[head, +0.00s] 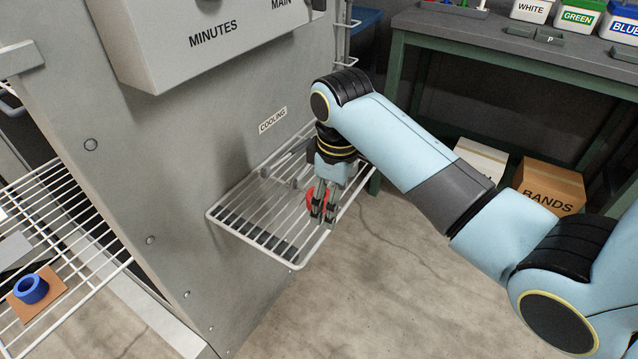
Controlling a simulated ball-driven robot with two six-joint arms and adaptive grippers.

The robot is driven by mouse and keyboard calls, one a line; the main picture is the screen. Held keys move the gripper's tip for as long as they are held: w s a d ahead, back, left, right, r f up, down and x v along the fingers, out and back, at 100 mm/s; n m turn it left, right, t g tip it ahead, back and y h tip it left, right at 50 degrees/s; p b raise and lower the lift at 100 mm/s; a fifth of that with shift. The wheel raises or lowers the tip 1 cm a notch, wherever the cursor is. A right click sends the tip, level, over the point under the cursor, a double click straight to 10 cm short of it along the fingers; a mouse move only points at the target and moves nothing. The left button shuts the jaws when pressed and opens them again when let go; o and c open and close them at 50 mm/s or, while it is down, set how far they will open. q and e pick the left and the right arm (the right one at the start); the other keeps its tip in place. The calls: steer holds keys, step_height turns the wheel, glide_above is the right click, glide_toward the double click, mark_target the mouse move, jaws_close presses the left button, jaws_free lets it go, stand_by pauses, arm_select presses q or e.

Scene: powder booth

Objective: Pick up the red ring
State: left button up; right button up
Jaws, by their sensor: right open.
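The red ring (311,199) is at the small wire cooling shelf (240,232), partly hidden behind my right gripper's fingers. My right gripper (323,216) points down over the shelf's right part, with its fingers at the ring. The jaws are open. I cannot tell whether a finger touches the ring or whether the ring lies flat or stands. My left gripper is not in view.
The shelf sticks out from a grey cabinet (190,150) labelled COOLING. A blue ring (31,289) sits on an orange-brown square on a wire rack (75,215) at left. A green-legged bench (480,35) with labelled tubs stands at upper right, boxes below.

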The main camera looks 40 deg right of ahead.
steer(key=n, duration=0.2)
glide_toward(310, 193)
steer(key=shift+g, duration=0.4)
steer(key=f, duration=0.3)
steer(key=f+b, duration=0.1)
steer(key=f, duration=0.1)
steer(key=shift+w+d+f, duration=0.1)
steer(key=shift+d+f, duration=0.05)
steer(key=shift+d, duration=0.1)
steer(key=f, duration=0.1)
steer(key=f+b, duration=0.1)
steer(key=f, duration=0.3)
steer(key=shift+d+f, duration=0.2)
steer(key=shift+d, duration=0.1)
steer(key=c, duration=1.3)
